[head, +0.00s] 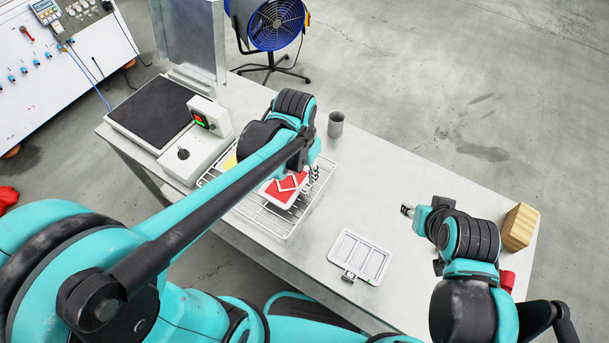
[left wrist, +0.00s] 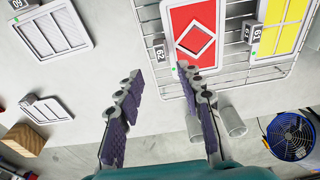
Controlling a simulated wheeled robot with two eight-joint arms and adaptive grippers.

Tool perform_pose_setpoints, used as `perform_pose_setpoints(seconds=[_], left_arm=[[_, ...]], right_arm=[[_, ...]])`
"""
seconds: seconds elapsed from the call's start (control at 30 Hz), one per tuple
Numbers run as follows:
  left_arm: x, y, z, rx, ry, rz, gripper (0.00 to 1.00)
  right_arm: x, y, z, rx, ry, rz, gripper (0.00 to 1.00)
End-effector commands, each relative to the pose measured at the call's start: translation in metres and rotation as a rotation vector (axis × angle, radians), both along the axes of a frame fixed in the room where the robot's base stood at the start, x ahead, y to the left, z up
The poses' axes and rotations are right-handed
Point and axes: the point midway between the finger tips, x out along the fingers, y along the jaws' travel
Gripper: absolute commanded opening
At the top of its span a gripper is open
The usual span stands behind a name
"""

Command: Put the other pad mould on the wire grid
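A white pad mould (head: 360,257) with a slotted face lies flat on the bench, right of the wire grid (head: 271,222). My left gripper (left wrist: 158,78) is open and empty, just beside the red mould. My right gripper (head: 407,210) hovers over the bench's right part.
A grey cup (head: 336,124) stands behind the grid. A wooden block (head: 518,227) stands at the right end. Another white framed piece (left wrist: 45,110) lies near the block. A control box (head: 197,142) and black plate (head: 152,112) occupy the left. The bench middle is clear.

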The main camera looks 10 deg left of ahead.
Motion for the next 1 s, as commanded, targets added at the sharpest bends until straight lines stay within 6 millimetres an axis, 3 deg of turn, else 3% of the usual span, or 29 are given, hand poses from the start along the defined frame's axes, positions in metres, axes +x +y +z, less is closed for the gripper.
perform_pose_setpoints(seconds=[0.27,0.5,0.73,1.0], left_arm=[[-0.010,0.008,0.026,-0.007,-0.035,0.027,0.37],[-0.046,0.044,0.048,-0.046,-0.250,0.182,0.37],[-0.073,0.069,0.053,-0.082,-0.439,0.308,0.37],[-0.079,0.075,0.053,-0.093,-0.497,0.342,0.37]], right_arm=[[0.000,0.000,0.006,0.000,0.000,0.000,0.40],[0.000,0.000,0.006,0.000,0.000,0.000,0.40],[0.000,0.000,0.006,0.000,0.000,0.000,0.40],[0.000,0.000,0.006,0.000,0.000,0.000,0.40]])
